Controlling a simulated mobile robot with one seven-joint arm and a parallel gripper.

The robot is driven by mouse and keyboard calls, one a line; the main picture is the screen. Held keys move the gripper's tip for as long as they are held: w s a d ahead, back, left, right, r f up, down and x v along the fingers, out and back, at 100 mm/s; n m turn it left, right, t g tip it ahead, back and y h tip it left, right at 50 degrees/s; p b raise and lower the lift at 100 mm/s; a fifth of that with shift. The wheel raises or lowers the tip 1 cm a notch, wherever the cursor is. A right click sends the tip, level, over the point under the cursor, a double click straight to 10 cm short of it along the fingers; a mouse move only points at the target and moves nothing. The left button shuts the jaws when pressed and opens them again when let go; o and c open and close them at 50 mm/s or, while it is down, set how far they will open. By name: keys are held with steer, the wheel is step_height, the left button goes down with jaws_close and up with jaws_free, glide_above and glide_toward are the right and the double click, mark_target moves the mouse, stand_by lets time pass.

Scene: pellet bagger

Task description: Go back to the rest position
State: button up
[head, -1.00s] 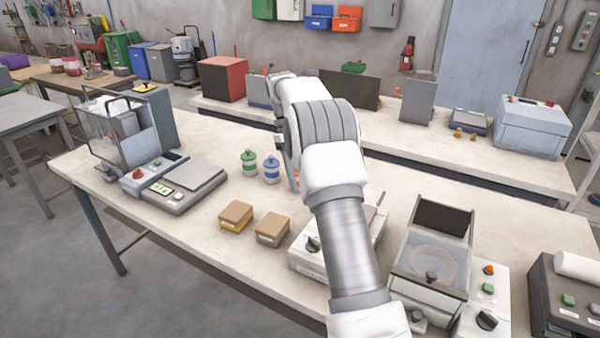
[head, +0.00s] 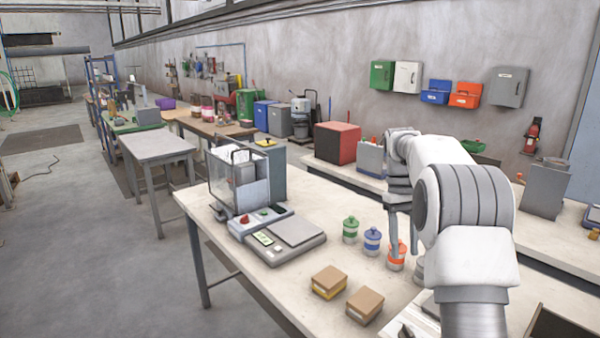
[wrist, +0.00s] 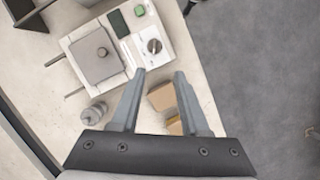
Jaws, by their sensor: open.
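My arm reaches out over the workbench (head: 310,215) on the right of the head view. My gripper (head: 402,232) hangs with its fingers down near a white jar with an orange lid (head: 396,260). In the wrist view my gripper (wrist: 159,73) is open, its two fingers apart with nothing held between them. Beyond the gap lies a brown box (wrist: 162,97), lower down on the bench. A grey-lidded jar (wrist: 94,114) stands left of the fingers in the wrist view.
Green-lidded (head: 350,229) and blue-lidded (head: 372,241) jars stand nearby. Two brown boxes (head: 329,280) lie at the bench's front. A scale (head: 285,240) stands farther left. Open floor (head: 120,270) lies left.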

steer(key=s+a+r+t, duration=0.6)
steer(key=s+r, duration=0.4)
steer(key=s, duration=0.4)
steer(key=s+a+f+t, duration=0.1)
steer(key=s+a+f, duration=0.1)
steer(key=s, duration=0.6)
steer(key=s+a+f+m+t, duration=0.1)
steer(key=s+a+f+t, duration=0.1)
steer(key=s, duration=0.6)
steer(key=shift+a+f+m+y, duration=0.3)
steer(key=shift+a+f+y, duration=0.15)
steer(key=shift+a, duration=0.3)
